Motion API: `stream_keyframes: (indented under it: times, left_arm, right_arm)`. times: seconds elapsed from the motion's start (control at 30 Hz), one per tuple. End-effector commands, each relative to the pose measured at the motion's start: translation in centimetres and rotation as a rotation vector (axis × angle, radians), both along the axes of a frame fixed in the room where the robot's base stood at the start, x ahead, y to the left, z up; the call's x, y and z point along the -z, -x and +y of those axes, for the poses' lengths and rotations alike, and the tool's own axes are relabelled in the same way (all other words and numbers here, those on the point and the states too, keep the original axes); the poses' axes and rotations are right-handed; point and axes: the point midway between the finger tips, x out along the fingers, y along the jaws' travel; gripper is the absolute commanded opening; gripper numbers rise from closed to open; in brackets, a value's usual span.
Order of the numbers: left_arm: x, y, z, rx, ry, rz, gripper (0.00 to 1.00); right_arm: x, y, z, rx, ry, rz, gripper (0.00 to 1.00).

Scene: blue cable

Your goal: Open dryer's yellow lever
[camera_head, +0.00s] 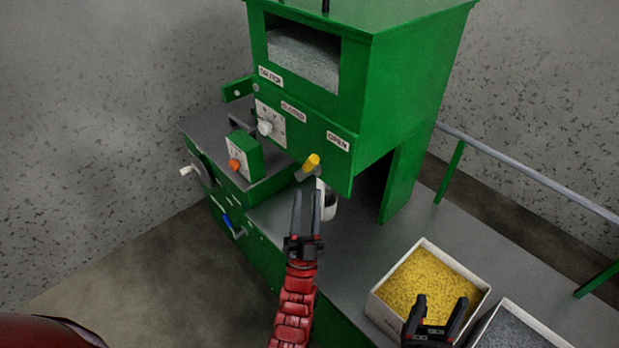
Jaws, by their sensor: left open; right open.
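The green dryer (395,95) stands at the top centre, with a window showing grey material. The yellow lever (311,162) sits on the lower front of the dryer, on a grey shaft, below and left of the "OPEN" label (338,141). The "CLOSED" label (293,112) is further up and left. My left gripper (307,196) is open and empty, pointing up just below the lever, apart from it as far as I can tell. My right gripper (441,301) is open and empty at the lower right, in front of a box of yellow grains.
A white box (379,311) of yellow grains and a grey-filled box (520,328) stand at lower right. A white dial (265,127) and an orange knob (234,165) are left of the lever. A blue-handled lever (228,221) sits lower left. A rail (530,172) runs at right.

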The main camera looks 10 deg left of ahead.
Motion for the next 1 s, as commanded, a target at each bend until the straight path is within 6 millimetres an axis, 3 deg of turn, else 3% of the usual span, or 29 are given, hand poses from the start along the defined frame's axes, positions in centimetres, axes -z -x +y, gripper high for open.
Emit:
stream_keyframes:
  times: [0.03,0.13,0.4,1.0]
  left_arm:
    - [1.5,0.9,-0.1,0.001,-0.001,0.003,0.41]
    - [3.5,2.6,-0.1,0.001,-0.001,0.008,0.41]
    - [6.5,5.5,-0.2,0.000,-0.002,0.002,0.41]
    - [6.9,6.0,-0.2,0.000,0.000,-0.001,0.41]
  right_arm:
    - [0.7,0.0,0.0,0.000,0.000,0.000,0.64]
    - [1.2,0.0,0.0,0.000,0.000,0.000,0.64]
    - [1.9,0.0,0.0,0.000,0.000,0.000,0.64]
    - [2.0,0.0,0.0,0.000,0.000,0.000,0.64]
